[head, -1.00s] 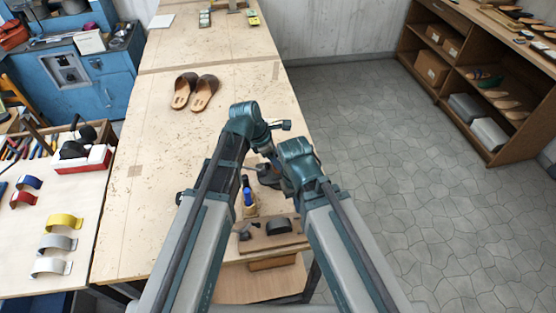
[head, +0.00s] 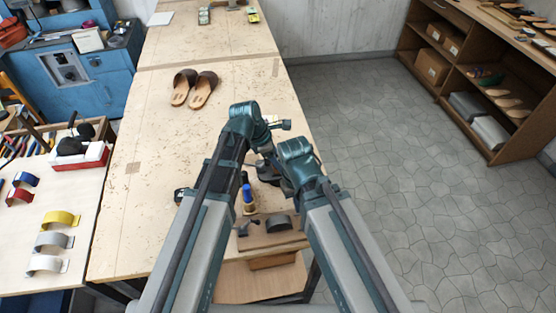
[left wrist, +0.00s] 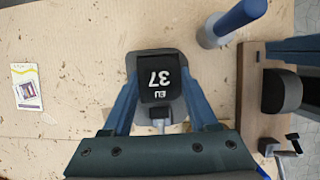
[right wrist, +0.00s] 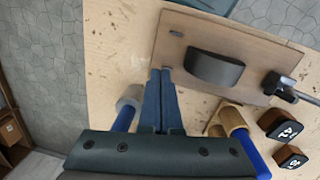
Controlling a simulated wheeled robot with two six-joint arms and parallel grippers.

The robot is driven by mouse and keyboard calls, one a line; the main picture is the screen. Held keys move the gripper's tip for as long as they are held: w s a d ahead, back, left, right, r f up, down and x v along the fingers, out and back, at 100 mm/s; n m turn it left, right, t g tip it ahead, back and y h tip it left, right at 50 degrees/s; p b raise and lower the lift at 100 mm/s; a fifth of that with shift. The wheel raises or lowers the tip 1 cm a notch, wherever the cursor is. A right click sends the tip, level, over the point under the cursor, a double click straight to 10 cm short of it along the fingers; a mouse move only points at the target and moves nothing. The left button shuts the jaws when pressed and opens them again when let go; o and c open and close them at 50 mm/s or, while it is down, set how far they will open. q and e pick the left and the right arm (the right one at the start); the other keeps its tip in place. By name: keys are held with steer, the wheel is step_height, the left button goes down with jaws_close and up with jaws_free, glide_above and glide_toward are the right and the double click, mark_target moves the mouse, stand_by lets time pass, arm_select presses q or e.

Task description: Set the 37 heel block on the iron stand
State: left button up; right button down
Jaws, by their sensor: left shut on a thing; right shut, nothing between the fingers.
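The 37 heel block (left wrist: 157,72) is black on top with a white "EU 37", upside down in the left wrist view. My left gripper (left wrist: 158,84) is shut on it from both sides. A wider dark grey shape (left wrist: 172,108) shows under and around the block, seemingly the iron stand; I cannot tell whether the block touches it. In the head view a dark grey piece (head: 266,172) shows between my arms, mostly hidden by them. My right gripper (right wrist: 162,76) is shut and empty, over the bench beside a wooden board.
The wooden board (right wrist: 185,40) carries a grey half-round block (right wrist: 215,68) and a clamp (right wrist: 283,86). Two other numbered heel blocks (right wrist: 281,125) and a blue-handled tool (right wrist: 252,155) are near. A blue-handled piece (left wrist: 233,22) stands beside the held block. Sandals (head: 194,89) lie farther up the bench.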

arm_select(q)
steer(key=shift+f, duration=0.1)
arm_select(e)
steer(key=shift+f, duration=0.15)
arm_select(q)
steer(key=o, duration=1.5)
steer(key=shift+o, duration=0.2)
step_height(320, 180, up, 7)
steer(key=p, duration=0.7)
arm_select(e)
step_height(320, 180, up, 7)
